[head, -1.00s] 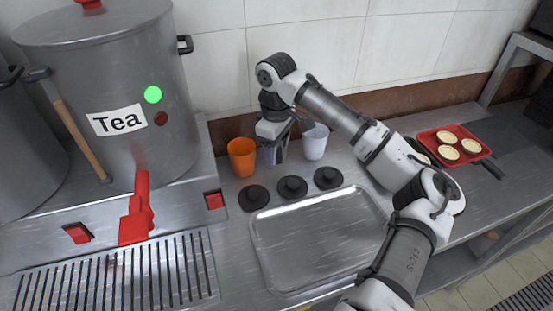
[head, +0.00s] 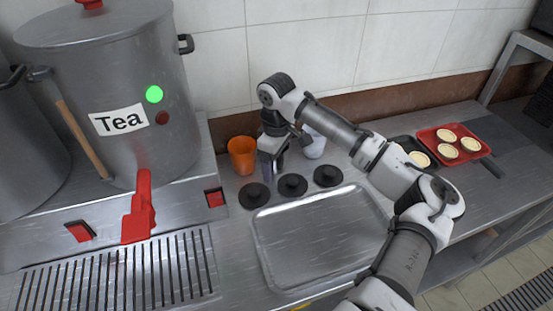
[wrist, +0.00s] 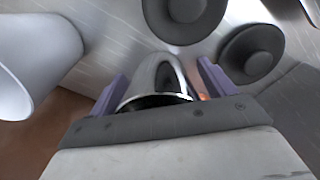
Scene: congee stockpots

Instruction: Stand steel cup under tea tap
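The steel cup (wrist: 163,75) is shiny and sits between the two purple fingers of my gripper (wrist: 163,88) in the wrist view. A narrow gap shows between the cup and the right finger, so the fingers look open around it. In the head view my gripper (head: 271,165) points down at the counter behind the black knobs and mostly hides the cup. The tea pot (head: 110,85) is a big steel stockpot at the left, labelled "Tea". Its red tap (head: 141,205) hangs over a slotted drip grate (head: 115,275).
An orange cup (head: 242,155) stands just left of my gripper and a white cup (head: 315,145) just right; the white one also shows in the wrist view (wrist: 38,60). Several black knobs (head: 292,185) stand in front. An empty metal tray (head: 320,240) lies nearer. A red tray (head: 480,157) holds tarts.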

